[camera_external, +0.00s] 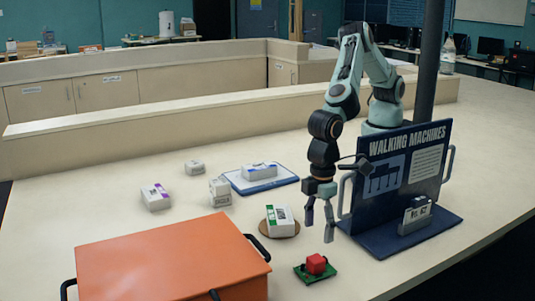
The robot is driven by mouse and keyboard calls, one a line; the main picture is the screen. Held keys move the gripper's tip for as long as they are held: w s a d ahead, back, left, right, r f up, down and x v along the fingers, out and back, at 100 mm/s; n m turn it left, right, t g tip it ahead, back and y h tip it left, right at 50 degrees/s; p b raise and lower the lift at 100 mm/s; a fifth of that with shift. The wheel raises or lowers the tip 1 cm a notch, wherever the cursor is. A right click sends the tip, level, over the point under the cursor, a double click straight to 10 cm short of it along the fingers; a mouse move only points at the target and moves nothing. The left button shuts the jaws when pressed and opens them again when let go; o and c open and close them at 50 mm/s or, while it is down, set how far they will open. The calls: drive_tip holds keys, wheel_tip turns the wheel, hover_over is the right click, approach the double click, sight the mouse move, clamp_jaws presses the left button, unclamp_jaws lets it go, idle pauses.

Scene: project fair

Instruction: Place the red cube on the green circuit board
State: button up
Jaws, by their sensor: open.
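The red cube (316,264) sits on the green circuit board (309,275) near the front of the table. Bare green board shows around the cube's lower edges. My gripper (318,232) points down above and behind the board, with its two fingers apart and nothing between them. It is clear of the cube.
A blue "Walking Machines" display stand (405,165) rises close to the right of my gripper. A large orange case (165,262) is at front left. A white box on a round brown coaster (269,233) is left of my gripper. Several small boxes and a blue tray (240,186) lie farther back.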

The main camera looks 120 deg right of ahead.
sight(316, 258)
drive_tip(key=s+d+r, duration=0.3)
drive_tip(key=d+r, duration=0.6)
drive_tip(key=r, duration=0.3)
drive_tip(key=s+d+r+n, duration=0.1)
drive_tip(key=s+d+r, duration=0.4)
drive_tip(key=s+d, duration=0.6)
drive_tip(key=s, duration=0.6)
drive_tip(key=s+d+f, duration=0.1)
drive_tip(key=s+d, duration=0.2)
drive_tip(key=s, duration=0.5)
drive_tip(key=shift+s+d+f+y, duration=0.2)
drive_tip(key=shift+d+f+y, duration=0.1)
drive_tip(key=shift+d+y, duration=0.1)
